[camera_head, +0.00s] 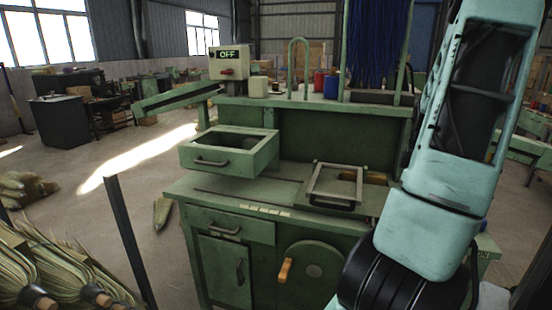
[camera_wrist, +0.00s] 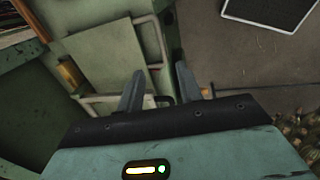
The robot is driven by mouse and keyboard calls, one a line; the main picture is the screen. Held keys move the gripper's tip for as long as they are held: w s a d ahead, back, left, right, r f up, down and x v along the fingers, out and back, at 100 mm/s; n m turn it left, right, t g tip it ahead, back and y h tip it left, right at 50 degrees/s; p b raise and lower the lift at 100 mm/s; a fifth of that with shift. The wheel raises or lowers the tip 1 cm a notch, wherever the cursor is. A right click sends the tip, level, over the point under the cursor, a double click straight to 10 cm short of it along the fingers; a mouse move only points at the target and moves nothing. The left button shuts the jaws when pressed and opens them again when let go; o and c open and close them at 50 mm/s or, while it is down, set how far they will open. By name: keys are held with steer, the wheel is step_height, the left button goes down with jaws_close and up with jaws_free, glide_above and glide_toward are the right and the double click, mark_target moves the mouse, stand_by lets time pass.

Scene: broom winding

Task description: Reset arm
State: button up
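My arm (camera_head: 440,190) rises at the right of the head view, in front of the green machine. My gripper (camera_wrist: 158,92) shows in the wrist view with its two grey fingers apart and nothing between them. It is over the machine's edge, with a framed panel (camera_wrist: 108,58) beyond the left finger. In the head view the gripper itself is out of sight. The green winding machine (camera_head: 240,180) stands in the middle, with an open drawer-like box (camera_head: 228,160) at its left and a framed lid with a black handle (camera_head: 335,187) on its top.
A control box reading OFF (camera_head: 229,63) stands on the upper shelf. A red cup (camera_head: 319,81) and a blue cup (camera_head: 331,87) stand there too, with blue bristles (camera_head: 376,40) hanging behind. Broom bundles (camera_head: 60,270) lie at the lower left, near a dark post (camera_head: 130,243).

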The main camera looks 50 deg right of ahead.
steer(key=w+a+r+n+y, duration=0.1)
steer(key=w+a+r, duration=0.1)
steer(key=w+a, duration=2.1)
steer(key=a+n+y, duration=0.1)
steer(key=a+n, duration=0.1)
steer(key=a, duration=2.4)
steer(key=s+a, duration=1.4)
steer(key=shift+s+g, duration=0.25)
steer(key=shift+g, duration=0.15)
